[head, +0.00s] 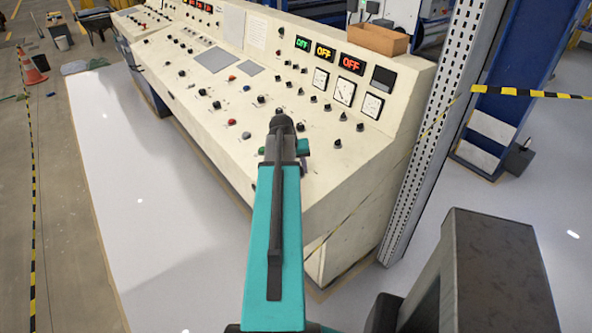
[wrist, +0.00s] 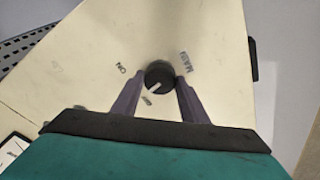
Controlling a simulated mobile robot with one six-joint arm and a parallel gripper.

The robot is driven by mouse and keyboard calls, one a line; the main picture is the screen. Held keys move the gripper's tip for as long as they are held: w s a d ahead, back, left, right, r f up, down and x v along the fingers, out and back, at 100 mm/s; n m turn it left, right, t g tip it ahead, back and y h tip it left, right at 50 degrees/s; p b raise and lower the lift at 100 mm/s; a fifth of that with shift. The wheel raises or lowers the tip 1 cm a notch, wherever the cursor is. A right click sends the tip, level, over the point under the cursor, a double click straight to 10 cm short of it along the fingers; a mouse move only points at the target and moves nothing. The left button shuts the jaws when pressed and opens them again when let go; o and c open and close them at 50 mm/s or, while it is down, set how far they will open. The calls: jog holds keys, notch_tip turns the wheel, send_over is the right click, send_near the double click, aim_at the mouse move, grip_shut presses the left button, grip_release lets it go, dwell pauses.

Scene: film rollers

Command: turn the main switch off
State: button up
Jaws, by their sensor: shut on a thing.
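The main switch is a round black knob (wrist: 159,75) on the cream console panel, with a word that reads MAIN printed to its right in the wrist view. A label reading ON is at its upper left, and a smaller, hard-to-read label sits just below it. The white pointer line on the knob points down-left, towards that lower label. My gripper (wrist: 159,80) has one finger on each side of the knob and is shut on it. In the head view my arm hides the knob and most of my gripper.
The long cream console (head: 345,180) carries several other knobs, dials and lit OFF displays (head: 352,63). A cardboard box (head: 377,39) stands on top. A perforated metal post (head: 432,130) rises close to the console's right end, with striped tape (head: 535,94) running from it.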

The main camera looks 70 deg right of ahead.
jog(key=shift+n+t, duration=0.3)
jog(key=shift+n, duration=1.6)
jog(key=o, duration=1)
jog(key=shift+o, duration=0.2)
jog(key=shift+r, duration=0.15)
jog(key=b+v, duration=0.3)
jog(key=v, duration=1)
jog(key=shift+r+b, duration=0.3)
